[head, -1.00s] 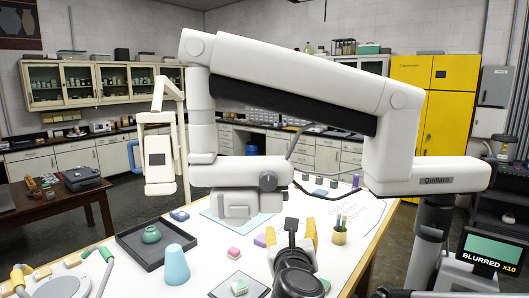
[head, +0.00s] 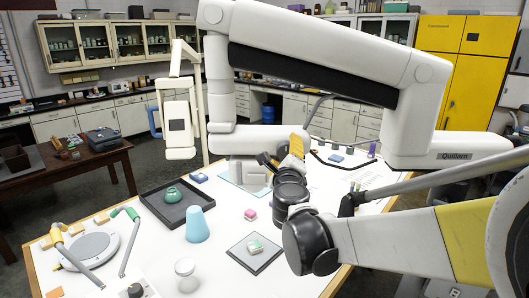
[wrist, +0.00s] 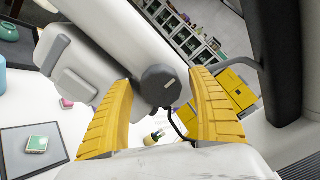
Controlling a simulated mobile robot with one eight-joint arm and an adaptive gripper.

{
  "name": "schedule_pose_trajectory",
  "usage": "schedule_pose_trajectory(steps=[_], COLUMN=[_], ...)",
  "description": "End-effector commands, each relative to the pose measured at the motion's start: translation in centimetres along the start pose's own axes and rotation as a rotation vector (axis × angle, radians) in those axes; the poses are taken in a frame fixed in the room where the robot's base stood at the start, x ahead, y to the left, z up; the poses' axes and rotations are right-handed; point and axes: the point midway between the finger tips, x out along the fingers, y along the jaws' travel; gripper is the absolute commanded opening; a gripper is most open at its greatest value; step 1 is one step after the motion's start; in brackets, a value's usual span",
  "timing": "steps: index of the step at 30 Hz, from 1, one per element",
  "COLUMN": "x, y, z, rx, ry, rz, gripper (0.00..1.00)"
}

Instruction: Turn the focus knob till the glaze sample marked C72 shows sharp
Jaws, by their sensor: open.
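The focus knob (wrist: 160,86) is a dark grey round knob on the side of the white microscope head (wrist: 75,65). In the wrist view it lies between the two yellow fingers of my gripper (wrist: 163,80), which are open with a gap on each side. In the head view my gripper (head: 281,156) is up at the microscope head (head: 248,172) and hides the knob. A green glaze sample (head: 255,246) lies on a dark square plate (head: 268,258); it also shows in the wrist view (wrist: 37,144). I cannot read any marking on it.
The microscope's thick white boom (head: 310,70) spans above my gripper. On the white table stand a blue cone (head: 197,226), a dark tray (head: 160,213) with a green pot (head: 172,195), a pink block (head: 250,214) and a small jar (head: 186,275).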

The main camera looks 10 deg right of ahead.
Motion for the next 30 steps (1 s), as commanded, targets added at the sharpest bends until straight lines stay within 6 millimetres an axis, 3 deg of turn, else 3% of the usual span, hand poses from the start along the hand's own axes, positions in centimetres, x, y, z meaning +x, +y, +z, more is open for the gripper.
schedule_pose_trajectory(steps=[10,15,30], x=[0.43,0.41,0.41], y=[-0.02,-0.02,-0.02], z=[-0.02,-0.01,-0.02], rx=[0.001,0.001,0.106], ry=[0.0,0.0,0.0], rz=[0.0,0.0,0.0], gripper=[0.68,0.16,0.16])
